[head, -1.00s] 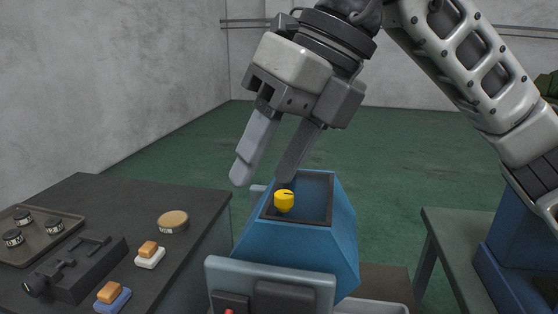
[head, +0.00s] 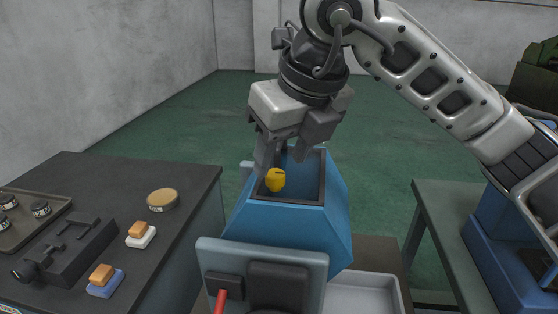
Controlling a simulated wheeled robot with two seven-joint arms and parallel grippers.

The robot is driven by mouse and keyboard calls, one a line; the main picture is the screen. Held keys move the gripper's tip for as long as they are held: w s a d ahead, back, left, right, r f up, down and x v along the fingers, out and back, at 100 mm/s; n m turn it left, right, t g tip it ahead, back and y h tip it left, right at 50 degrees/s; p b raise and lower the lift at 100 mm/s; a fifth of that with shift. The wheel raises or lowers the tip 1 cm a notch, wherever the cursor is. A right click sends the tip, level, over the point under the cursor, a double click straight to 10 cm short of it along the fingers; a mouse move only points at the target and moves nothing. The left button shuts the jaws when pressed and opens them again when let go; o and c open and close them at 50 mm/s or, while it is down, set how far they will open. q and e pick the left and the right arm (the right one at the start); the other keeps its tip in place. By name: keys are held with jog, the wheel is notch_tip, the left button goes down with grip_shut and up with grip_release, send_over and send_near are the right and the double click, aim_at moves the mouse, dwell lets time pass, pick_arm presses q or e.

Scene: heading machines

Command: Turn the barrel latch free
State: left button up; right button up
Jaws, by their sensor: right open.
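A small yellow knob-like piece (head: 275,181) with a dark slot shows at the near left of the open top of a blue hopper-shaped housing (head: 300,228). I cannot tell whether it is part of the barrel latch. My right gripper (head: 286,162) points down over this opening, just behind the yellow piece. Its fingers are apart with nothing visible between them. A dark fixture (head: 75,262) with a small lever and a round end knob lies on the left bench; it looks like a barrel bolt. My left gripper is out of view.
The dark left bench (head: 180,185) holds a tan round lid (head: 162,200), two orange-topped blocks (head: 138,234) and a tray (head: 38,230) of small round parts. A grey panel with a red handle (head: 221,300) fronts the housing. A pale bin (head: 362,292) and a green-grey table (head: 445,215) are right.

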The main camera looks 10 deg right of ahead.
aim_at(276, 174)
jog(key=x, duration=0.2)
jog(key=shift+w+f, duration=0.15)
jog(key=shift+f, duration=0.35)
jog(key=shift+a, duration=0.1)
jog(key=shift+c, duration=0.3)
jog(key=c, duration=1)
jog(key=shift+o, duration=0.2)
